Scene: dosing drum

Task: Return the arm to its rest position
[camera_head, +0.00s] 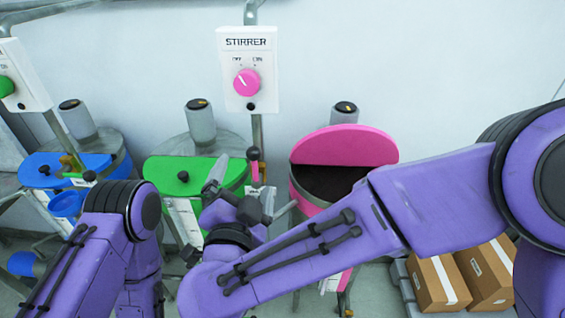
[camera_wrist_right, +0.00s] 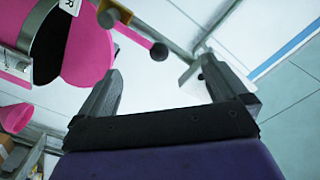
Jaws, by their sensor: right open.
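My right arm (camera_head: 430,200) reaches in from the right across the front of the drums. Its gripper (camera_head: 240,190) is in front of the green drum's right side. In the right wrist view my right gripper (camera_wrist_right: 165,80) is open, with nothing between its fingers. My left arm (camera_head: 105,240) is folded at the lower left; its gripper is not clearly seen. The pink drum (camera_head: 300,200) has its pink lid (camera_head: 345,146) raised, showing a dark inside. In the wrist view, the pink lid (camera_wrist_right: 88,45) is at the upper left, beside a black-knobbed lever (camera_wrist_right: 159,52).
A green-lidded drum (camera_head: 165,175) and a blue-lidded drum (camera_head: 95,163) stand left of the pink one. A STIRRER panel (camera_head: 248,50) with a pink knob (camera_head: 246,83) is on a post behind. Cardboard boxes (camera_head: 438,284) lie at the lower right.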

